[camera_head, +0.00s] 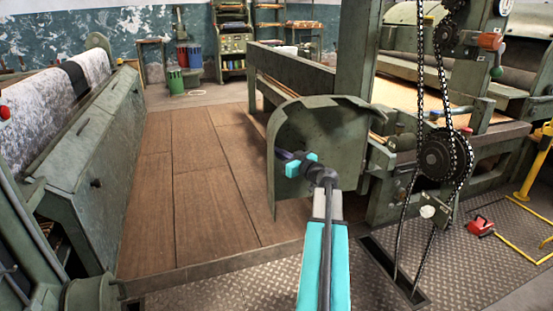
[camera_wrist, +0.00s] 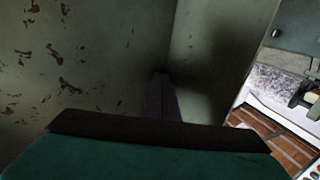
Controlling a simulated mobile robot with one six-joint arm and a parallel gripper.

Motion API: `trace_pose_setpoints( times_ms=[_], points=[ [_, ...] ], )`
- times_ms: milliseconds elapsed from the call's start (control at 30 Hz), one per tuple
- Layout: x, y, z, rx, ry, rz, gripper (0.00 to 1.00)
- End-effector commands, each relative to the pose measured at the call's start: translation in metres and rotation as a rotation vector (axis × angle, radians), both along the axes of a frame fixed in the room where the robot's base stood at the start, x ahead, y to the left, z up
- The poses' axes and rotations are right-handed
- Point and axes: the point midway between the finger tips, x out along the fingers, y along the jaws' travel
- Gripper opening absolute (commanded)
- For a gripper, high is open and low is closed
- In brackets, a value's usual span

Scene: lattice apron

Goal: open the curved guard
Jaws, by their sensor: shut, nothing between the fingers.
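The curved guard (camera_head: 340,122) is a worn green metal cover with a rounded upper edge, at the centre of the head view by the machine's near end. Its hollow side faces me. My gripper (camera_head: 281,154) is shut and empty, close to the guard's left part. In the wrist view, chipped green metal, apparently the guard (camera_wrist: 75,65), fills most of the picture. The dark fingers (camera_wrist: 161,82) point at a corner between two faces there. I cannot tell whether they touch it. The guard's hinge and any handle are not clear.
The machine's green frame, with a chain and sprocket (camera_head: 437,157), stands right of the guard. A long green machine (camera_head: 100,150) lines the left. The wooden floor (camera_head: 205,180) between is clear. A red pedal (camera_head: 481,227) and yellow rail (camera_head: 533,170) are at right.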

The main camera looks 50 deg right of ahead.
Motion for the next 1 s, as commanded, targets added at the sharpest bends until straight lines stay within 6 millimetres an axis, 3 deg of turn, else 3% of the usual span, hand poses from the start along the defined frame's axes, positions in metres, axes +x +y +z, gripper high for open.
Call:
trace_pose_setpoints(
  times_ms=[500, 1000],
  points=[
    [-0.011, -0.019, 0.0, 0.0, 0.0, -0.024, 0.0],
    [-0.024, -0.003, -0.002, -0.001, -0.001, -0.022, 0.0]
  ],
)
